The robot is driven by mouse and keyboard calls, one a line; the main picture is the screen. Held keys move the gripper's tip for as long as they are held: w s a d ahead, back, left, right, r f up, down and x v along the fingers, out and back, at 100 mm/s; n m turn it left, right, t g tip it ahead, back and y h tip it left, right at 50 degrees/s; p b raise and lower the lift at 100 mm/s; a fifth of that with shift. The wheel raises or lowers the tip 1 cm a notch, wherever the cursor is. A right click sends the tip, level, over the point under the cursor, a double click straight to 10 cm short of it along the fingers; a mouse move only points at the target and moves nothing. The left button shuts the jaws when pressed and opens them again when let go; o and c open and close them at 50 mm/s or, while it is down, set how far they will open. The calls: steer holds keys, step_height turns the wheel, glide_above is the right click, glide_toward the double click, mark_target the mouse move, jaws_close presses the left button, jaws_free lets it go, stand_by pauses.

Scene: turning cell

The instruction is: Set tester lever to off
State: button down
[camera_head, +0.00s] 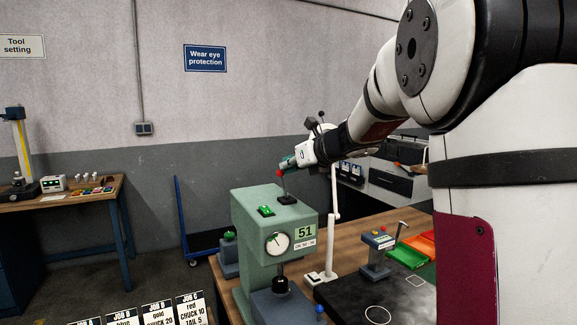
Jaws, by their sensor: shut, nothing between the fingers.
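The tester is a green machine (256,243) marked 51, with a round white dial (277,243) on its front. A lit green indicator (266,211) sits on its top. Beside the indicator, a thin lever with a red knob (279,173) rises from a black base (287,200), standing nearly upright. My gripper (287,163) is shut and empty, with its tip right at the red knob. I cannot tell whether it touches the knob. The fingers are small and partly hard to make out.
A white post (333,225) stands on the wooden bench (350,234) right of the tester. A small grey device with a lever (377,255) and green and orange trays (407,256) are further right. Job cards (190,310) stand in front. A blue cart (188,225) is behind left.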

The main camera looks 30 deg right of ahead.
steer(key=s+d+r+p, duration=0.3)
steer(key=s+r, duration=0.7)
steer(key=s+a+f+n+g+y+b, duration=0.15)
steer(key=s+a+f+n, duration=0.25)
steer(key=s+a+n, duration=0.4)
steer(key=s+a+f+n+g+h, duration=0.1)
steer(key=s+a+f+n+g, duration=0.2)
steer(key=s+a+f+n, duration=0.4)
steer(key=s+a+f+n+g+h, duration=0.1)
steer(key=s+f+n, duration=0.3)
steer(key=s+n, duration=0.3)
steer(key=s+a+f+n+g+h+b, duration=0.1)
steer(key=s+a+f+n+g+h, duration=0.1)
steer(key=s+f+n, duration=0.2)
steer(key=s+n, duration=0.3)
steer(key=n, duration=0.5)
steer(key=shift+f+n, duration=0.3)
steer(key=shift+f, duration=0.05)
steer(key=shift+a, duration=0.1)
